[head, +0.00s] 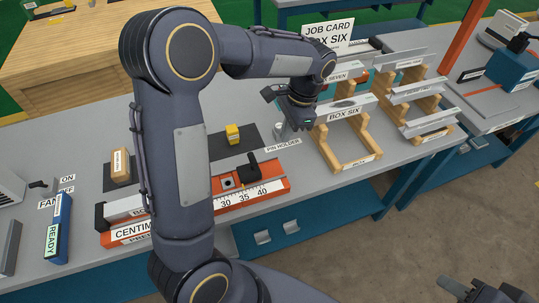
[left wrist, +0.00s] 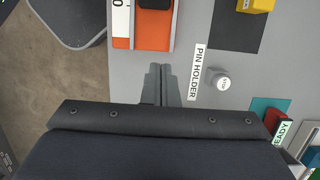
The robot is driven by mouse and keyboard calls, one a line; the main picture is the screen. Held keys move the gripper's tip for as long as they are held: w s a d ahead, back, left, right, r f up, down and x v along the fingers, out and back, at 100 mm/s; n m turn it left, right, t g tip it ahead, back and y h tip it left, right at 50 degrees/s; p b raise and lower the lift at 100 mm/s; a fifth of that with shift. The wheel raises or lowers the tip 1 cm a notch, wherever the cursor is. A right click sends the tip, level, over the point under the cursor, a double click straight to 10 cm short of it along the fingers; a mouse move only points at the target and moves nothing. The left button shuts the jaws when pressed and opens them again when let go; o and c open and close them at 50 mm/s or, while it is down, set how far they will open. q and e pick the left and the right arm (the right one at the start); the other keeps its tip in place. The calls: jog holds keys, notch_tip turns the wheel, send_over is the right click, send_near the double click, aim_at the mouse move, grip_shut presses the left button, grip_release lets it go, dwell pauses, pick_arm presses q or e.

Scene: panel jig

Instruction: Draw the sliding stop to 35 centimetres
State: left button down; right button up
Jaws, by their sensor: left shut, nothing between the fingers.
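The orange jig (head: 276,188) carries a white centimetre scale (head: 244,196) with 30, 35 and 40 showing; my left arm hides its middle. The black sliding stop (head: 255,169) sits on the jig just behind the scale near 40; its exact reading cannot be told. In the left wrist view part of the black stop (left wrist: 155,4) shows at the top edge, on the jig's orange end (left wrist: 152,40). My left gripper (head: 301,119) is shut and empty, apart from the stop, beyond the jig's right end. My right gripper (head: 485,291) is low at the right, its jaws unclear.
A pin holder (left wrist: 219,84) stands beside its label, close to my left gripper. A yellow block (head: 233,134) lies on a dark mat behind the jig. Wooden racks with the BOX SIX panel (head: 345,111) stand to the right. A blue READY box (head: 59,230) is at left.

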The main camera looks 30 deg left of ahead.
aim_at(249, 168)
pick_arm(q)
jog(key=x, duration=0.7)
jog(key=shift+a+f, duration=0.1)
jog(key=shift+f, duration=0.15)
jog(key=s+a+p, duration=0.1)
jog(key=s+a, duration=0.1)
jog(key=shift+s, duration=0.3)
jog(key=shift+s+a+f, duration=0.1)
jog(key=shift+s+a, duration=0.15)
jog(key=shift+a, duration=0.05)
jog(key=shift+s, duration=0.1)
jog(key=shift+s+a, duration=0.35)
jog(key=shift+w, duration=0.1)
